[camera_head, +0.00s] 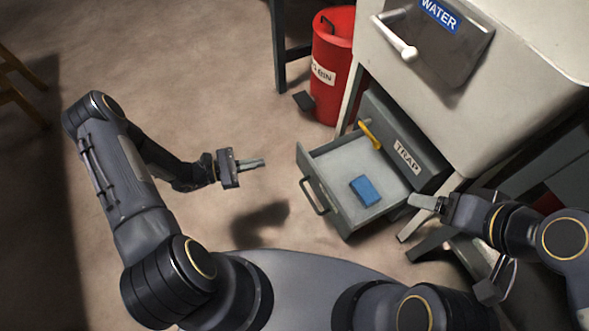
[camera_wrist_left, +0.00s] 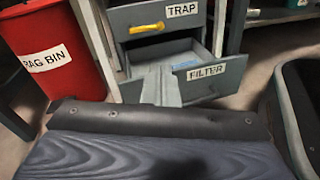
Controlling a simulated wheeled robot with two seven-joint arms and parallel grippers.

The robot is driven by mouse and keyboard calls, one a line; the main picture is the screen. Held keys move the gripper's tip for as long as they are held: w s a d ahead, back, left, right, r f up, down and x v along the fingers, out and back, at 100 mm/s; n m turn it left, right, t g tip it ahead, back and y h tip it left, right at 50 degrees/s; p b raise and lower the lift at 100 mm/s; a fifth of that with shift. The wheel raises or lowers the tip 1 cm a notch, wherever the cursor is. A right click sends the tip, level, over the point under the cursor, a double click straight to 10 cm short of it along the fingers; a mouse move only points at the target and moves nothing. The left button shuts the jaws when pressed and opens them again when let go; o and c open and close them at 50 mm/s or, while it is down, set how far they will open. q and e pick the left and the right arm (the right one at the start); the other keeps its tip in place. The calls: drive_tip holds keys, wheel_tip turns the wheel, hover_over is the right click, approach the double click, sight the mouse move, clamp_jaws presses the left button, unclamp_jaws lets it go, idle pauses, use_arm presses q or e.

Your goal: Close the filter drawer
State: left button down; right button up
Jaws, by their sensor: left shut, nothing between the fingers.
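The filter drawer (camera_head: 342,215) is grey and stands pulled out of the cabinet, with a dark bar handle (camera_head: 314,196) on its front. A blue block (camera_head: 365,190) lies inside it. In the left wrist view the drawer front (camera_wrist_left: 232,76) carries a FILTER label. My left gripper (camera_head: 262,163) is shut and empty, to the left of the drawer front and apart from it. Its fingers also show in the left wrist view (camera_wrist_left: 161,86), in front of the drawer. My right gripper (camera_head: 415,200) looks shut, close to the drawer's right side; I cannot tell whether it touches.
The TRAP drawer (camera_head: 420,165) with a yellow handle (camera_head: 369,134) is shut above. A WATER panel with a white lever (camera_head: 404,49) is higher on the cabinet. A red rag bin (camera_head: 331,80) stands behind. The floor left of the drawer is clear.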

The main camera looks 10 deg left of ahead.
sight(307, 162)
use_arm(q)
wheel_tip(307, 162, down, 12)
drive_tip(key=n+t+y+b, duration=0.1)
drive_tip(key=n+t+b, duration=0.2)
drive_tip(key=n+t, duration=0.15)
drive_tip(key=shift+n+g, duration=0.25)
drive_tip(key=shift+g, duration=0.1)
drive_tip(key=b+x, duration=0.1)
drive_tip(key=x, duration=0.3)
drive_tip(key=b+x, duration=0.1)
drive_tip(key=x, duration=0.3)
drive_tip(key=b+x, duration=0.1)
drive_tip(key=x, duration=0.4)
drive_tip(key=shift+s+d+f, duration=0.1)
drive_tip(key=shift+f, duration=0.2)
drive_tip(key=shift+w+d+r, duration=0.1)
drive_tip(key=shift+w+d, duration=0.25)
drive_tip(key=shift+d, duration=0.1)
use_arm(e)
wheel_tip(307, 162, down, 8)
drive_tip(key=w, duration=0.1)
drive_tip(key=shift+w+a, duration=0.2)
drive_tip(key=shift+w, duration=0.1)
